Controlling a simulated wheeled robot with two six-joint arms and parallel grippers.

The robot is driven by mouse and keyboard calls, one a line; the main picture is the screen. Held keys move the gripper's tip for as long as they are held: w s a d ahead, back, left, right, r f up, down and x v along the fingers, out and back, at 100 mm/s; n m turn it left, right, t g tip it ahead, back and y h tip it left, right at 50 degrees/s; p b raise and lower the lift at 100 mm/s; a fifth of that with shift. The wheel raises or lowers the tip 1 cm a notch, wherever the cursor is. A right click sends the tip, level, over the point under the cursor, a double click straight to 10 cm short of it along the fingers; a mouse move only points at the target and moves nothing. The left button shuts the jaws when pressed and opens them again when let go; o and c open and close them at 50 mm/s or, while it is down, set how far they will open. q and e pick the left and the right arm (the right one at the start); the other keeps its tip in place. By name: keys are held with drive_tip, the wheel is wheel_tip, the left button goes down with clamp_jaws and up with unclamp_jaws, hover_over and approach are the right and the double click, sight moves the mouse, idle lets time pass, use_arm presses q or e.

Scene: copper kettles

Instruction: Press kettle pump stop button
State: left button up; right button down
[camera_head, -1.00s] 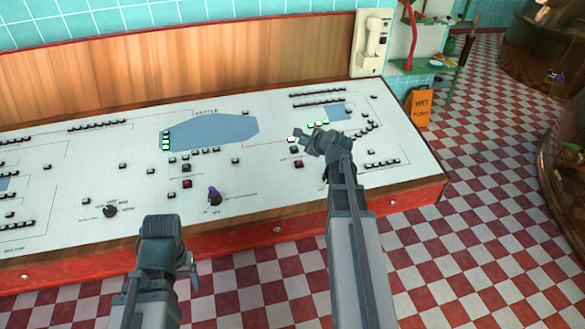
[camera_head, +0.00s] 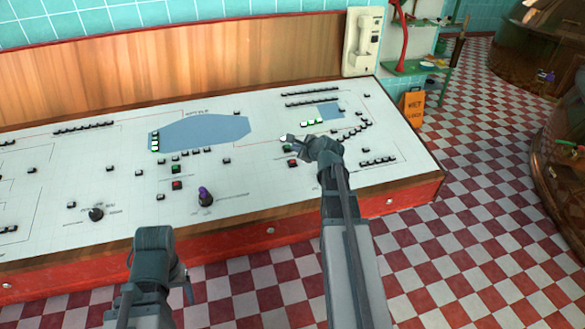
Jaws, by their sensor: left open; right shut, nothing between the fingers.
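The white control panel (camera_head: 120,185) bears a blue kettle shape (camera_head: 205,132). A red button (camera_head: 292,163) sits below a green button (camera_head: 288,150) on the panel's right half. Another red button (camera_head: 177,185) sits below a green one (camera_head: 178,170) left of centre. The labels are too small to read, so I cannot tell which red one is the kettle pump stop. My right gripper (camera_head: 287,139) is shut and empty, just above the right green button in the picture; contact cannot be told. My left gripper (camera_head: 186,287) is open, in front of the panel's front edge, its fingers partly hidden.
A purple-topped knob (camera_head: 205,197) and a black knob (camera_head: 96,214) stand up from the panel. A wall telephone (camera_head: 362,42) hangs behind it. An orange wet floor sign (camera_head: 413,108) stands at right. The checkered floor (camera_head: 470,230) is clear there.

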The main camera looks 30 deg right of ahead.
use_arm(q)
drive_tip(key=shift+f+b, duration=1.6)
drive_tip(key=shift+f, duration=0.55)
use_arm(e)
drive_tip(key=shift+w+d+f, duration=0.1)
drive_tip(key=shift+w+f, duration=0.15)
drive_tip(key=shift+f, duration=0.85)
drive_tip(key=shift+w+f, duration=0.2)
drive_tip(key=shift+f, duration=0.85)
use_arm(q)
drive_tip(key=shift+f+b, duration=0.4)
use_arm(e)
drive_tip(key=shift+f, duration=0.4)
use_arm(q)
drive_tip(key=shift+f+b, duration=0.35)
use_arm(e)
drive_tip(key=shift+w+f, duration=0.1)
drive_tip(key=shift+f, duration=0.25)
use_arm(q)
drive_tip(key=shift+r, duration=0.2)
use_arm(e)
drive_tip(key=shift+r, duration=0.2)
use_arm(q)
drive_tip(key=shift+r+p, duration=0.6)
drive_tip(key=shift+p, duration=0.2)
use_arm(e)
drive_tip(key=shift+r, duration=0.6)
